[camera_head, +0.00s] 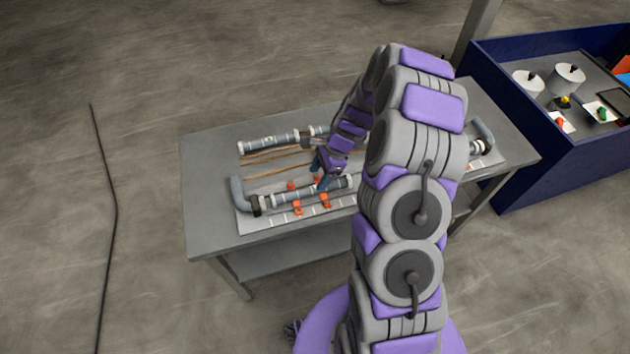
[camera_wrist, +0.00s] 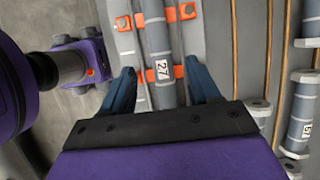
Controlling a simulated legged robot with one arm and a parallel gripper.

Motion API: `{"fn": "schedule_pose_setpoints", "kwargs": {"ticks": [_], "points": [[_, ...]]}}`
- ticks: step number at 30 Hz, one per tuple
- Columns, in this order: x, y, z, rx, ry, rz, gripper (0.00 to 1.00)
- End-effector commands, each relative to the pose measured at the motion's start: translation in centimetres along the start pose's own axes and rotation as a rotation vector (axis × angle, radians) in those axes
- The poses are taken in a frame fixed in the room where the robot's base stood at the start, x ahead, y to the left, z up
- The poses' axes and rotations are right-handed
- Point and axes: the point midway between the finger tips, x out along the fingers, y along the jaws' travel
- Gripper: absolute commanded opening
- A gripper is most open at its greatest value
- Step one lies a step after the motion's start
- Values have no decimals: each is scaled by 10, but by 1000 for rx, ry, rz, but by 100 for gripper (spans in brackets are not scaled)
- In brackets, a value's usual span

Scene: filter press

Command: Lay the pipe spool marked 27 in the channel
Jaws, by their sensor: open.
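The grey pipe spool marked 27 (camera_wrist: 158,45) runs up the wrist view, with its number label facing me. It lies lengthwise between orange blocks (camera_wrist: 187,11) on both sides, along the channel they line. In the head view the spool (camera_head: 283,198) lies near the front of the table. I cannot tell whether it is fully down in the channel. My gripper (camera_wrist: 160,68) is open, with one blue finger on each side of the spool by the label. In the head view my gripper (camera_head: 320,178) is low over the spool; my arm hides part of the table.
Another grey spool (camera_head: 270,143) lies at the back of the table (camera_head: 210,205); it also shows at the right of the wrist view (camera_wrist: 300,115). Thin brown rods (camera_head: 272,157) lie between. A blue bin (camera_head: 545,160) with several items stands at the right.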

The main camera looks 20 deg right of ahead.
Motion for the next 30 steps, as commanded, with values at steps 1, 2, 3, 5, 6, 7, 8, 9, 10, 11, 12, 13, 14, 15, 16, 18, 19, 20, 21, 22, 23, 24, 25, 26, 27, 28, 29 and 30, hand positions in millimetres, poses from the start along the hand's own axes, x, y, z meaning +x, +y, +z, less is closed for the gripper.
{"fn": "schedule_pose_setpoints", "kwargs": {"ticks": [1, 2, 3, 5, 6, 7, 8, 9, 10, 11, 12, 13, 14, 15, 16, 18, 19, 20, 21, 22, 23, 24, 25, 26, 27, 28, 29, 30], "points": [[-16, -2, -1, 0, 2, -7, 61], [-23, -2, -1, 0, 3, -7, 61], [-31, -1, -2, 0, 2, -6, 61], [-44, -1, -2, 1, 0, -3, 61], [-53, -1, -2, 1, 0, -4, 61], [-59, -2, -2, 1, 1, -5, 61], [-66, -2, -3, 1, 0, -5, 61], [-73, -2, -3, 1, 0, -4, 61], [-79, -2, -2, 0, 0, -4, 61], [-84, -2, -2, 0, 1, -4, 61], [-90, -2, -2, -1, 2, -5, 61], [-94, -2, -2, -1, 2, -5, 61], [-97, -3, -2, 0, 2, -6, 61], [-101, -3, -2, 0, 2, -5, 61], [-104, -2, -2, 0, 2, -4, 61], [-107, -2, -1, 1, 1, -2, 61], [-108, -2, -1, 1, 1, -1, 61], [-109, -2, -1, 1, 1, 0, 61], [-110, -1, -1, 1, 0, 0, 61], [-110, -1, -1, 1, 0, 0, 61], [-110, -1, -1, 1, 0, 1, 61], [-110, -1, -1, 1, 0, 1, 61], [-110, -1, -1, 1, 0, 1, 61], [-110, -1, -2, 1, -1, 1, 61], [-110, -1, -2, 1, -1, 1, 61], [-110, -1, -2, 1, -1, 1, 61], [-110, -1, -2, 1, -1, 0, 61], [-110, -1, -2, 1, -1, 0, 61]]}}
